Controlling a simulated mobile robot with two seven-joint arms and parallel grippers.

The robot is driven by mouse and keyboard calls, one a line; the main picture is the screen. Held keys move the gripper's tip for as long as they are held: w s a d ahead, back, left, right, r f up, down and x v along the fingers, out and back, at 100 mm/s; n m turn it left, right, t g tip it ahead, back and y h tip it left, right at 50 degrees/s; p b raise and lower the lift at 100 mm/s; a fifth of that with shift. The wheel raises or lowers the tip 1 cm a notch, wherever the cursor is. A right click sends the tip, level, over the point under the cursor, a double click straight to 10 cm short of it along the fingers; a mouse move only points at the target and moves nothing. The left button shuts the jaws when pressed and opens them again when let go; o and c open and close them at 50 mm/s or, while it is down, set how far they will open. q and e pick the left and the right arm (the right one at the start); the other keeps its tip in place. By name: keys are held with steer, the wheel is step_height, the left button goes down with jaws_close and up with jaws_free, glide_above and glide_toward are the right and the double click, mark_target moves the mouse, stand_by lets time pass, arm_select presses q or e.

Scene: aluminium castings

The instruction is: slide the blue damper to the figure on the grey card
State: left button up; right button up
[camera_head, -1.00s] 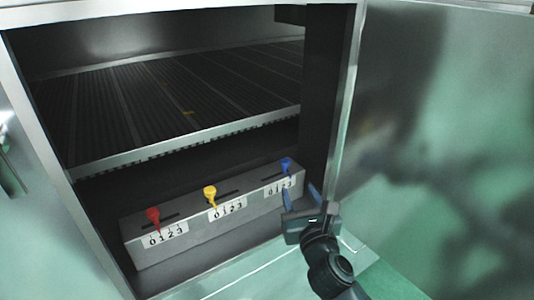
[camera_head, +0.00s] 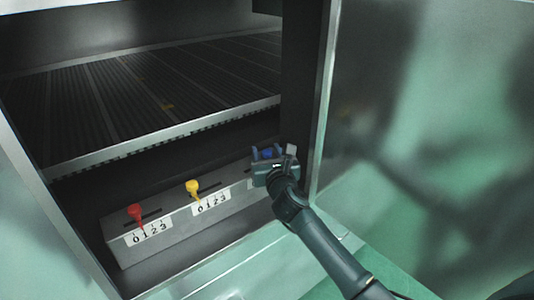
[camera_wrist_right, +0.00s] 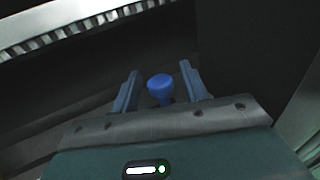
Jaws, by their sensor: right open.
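The blue damper (camera_head: 267,154) is at the right end of the grey damper box, mostly hidden behind my right gripper (camera_head: 267,152) in the head view. In the right wrist view the damper's round blue knob (camera_wrist_right: 160,86) stands between the two open fingers of my right gripper (camera_wrist_right: 160,88), with a gap on either side. The blue damper's number scale is mostly covered by the gripper. No grey card shows in these frames. My left gripper is not in view.
The grey box (camera_head: 180,238) also carries a red damper (camera_head: 136,212) and a yellow damper (camera_head: 193,187), each with a 0 to 3 scale. A ribbed shelf (camera_head: 140,104) lies above. The cabinet's right frame (camera_head: 322,110) and open door (camera_head: 420,120) are close to my right arm.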

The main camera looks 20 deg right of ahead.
steer(key=shift+w, duration=0.1)
jaws_close()
stand_by(0.4)
